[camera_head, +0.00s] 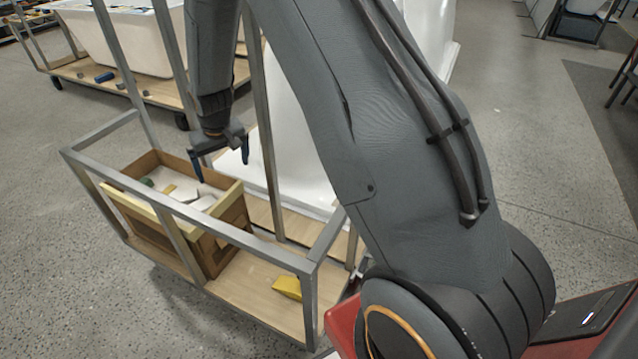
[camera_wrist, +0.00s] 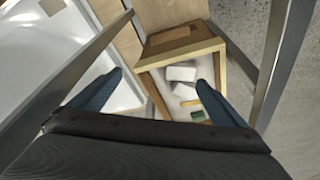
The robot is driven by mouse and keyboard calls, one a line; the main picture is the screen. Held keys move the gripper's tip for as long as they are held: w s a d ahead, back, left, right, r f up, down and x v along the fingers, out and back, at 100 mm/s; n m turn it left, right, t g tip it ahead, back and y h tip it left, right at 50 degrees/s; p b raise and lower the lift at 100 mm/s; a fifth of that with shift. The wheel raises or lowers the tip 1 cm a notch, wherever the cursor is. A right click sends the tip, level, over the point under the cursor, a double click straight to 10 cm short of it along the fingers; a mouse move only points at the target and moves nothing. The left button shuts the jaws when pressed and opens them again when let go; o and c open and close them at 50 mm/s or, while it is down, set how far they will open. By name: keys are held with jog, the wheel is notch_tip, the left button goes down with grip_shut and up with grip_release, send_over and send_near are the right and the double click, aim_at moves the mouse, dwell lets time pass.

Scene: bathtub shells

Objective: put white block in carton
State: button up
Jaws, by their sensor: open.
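My gripper (camera_head: 220,166) is open above the far right side of the carton, its dark blue fingers apart with nothing seen between them. In the wrist view my gripper (camera_wrist: 160,76) also looks empty. The brown carton (camera_head: 236,212) stands on a wooden cart deck and is open at the top. The wrist view shows its rim (camera_wrist: 180,50). Inside lie a white block (camera_wrist: 181,73) and another white piece (camera_wrist: 184,90) beside it. White pieces (camera_head: 202,202) show inside it in the head view too. My right finger hides part of the carton in the wrist view.
Grey metal bars (camera_head: 190,213) frame the cart around the carton. A yellow block (camera_head: 288,287) lies on the deck to its right. Yellow (camera_wrist: 190,103) and green (camera_wrist: 197,115) pieces lie inside the carton. A white tub shell (camera_head: 300,150) stands behind.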

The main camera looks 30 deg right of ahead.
jog(key=s+d+r+m+g, duration=0.1)
jog(key=s+d+r, duration=0.35)
jog(key=s, duration=0.35)
jog(key=s+d+r, duration=0.4)
jog(key=s+r, duration=0.2)
jog(key=s, duration=0.1)
jog(key=s+d+r+m+g, duration=0.1)
jog(key=s+r, duration=0.1)
jog(key=s, duration=0.8)
jog(key=s+d+r+g, duration=0.1)
jog(key=s+d+r, duration=0.1)
jog(key=s, duration=0.8)
jog(key=shift+r+m, duration=0.4)
jog(key=shift+r, duration=0.05)
jog(key=shift+d, duration=0.1)
jog(key=a+r+n+p, duration=0.1)
jog(key=a+r+p, duration=0.3)
jog(key=p, duration=0.4)
jog(key=shift+s+r+n+p, duration=0.3)
jog(key=shift+s+r+p, duration=0.1)
jog(key=shift+r, duration=0.1)
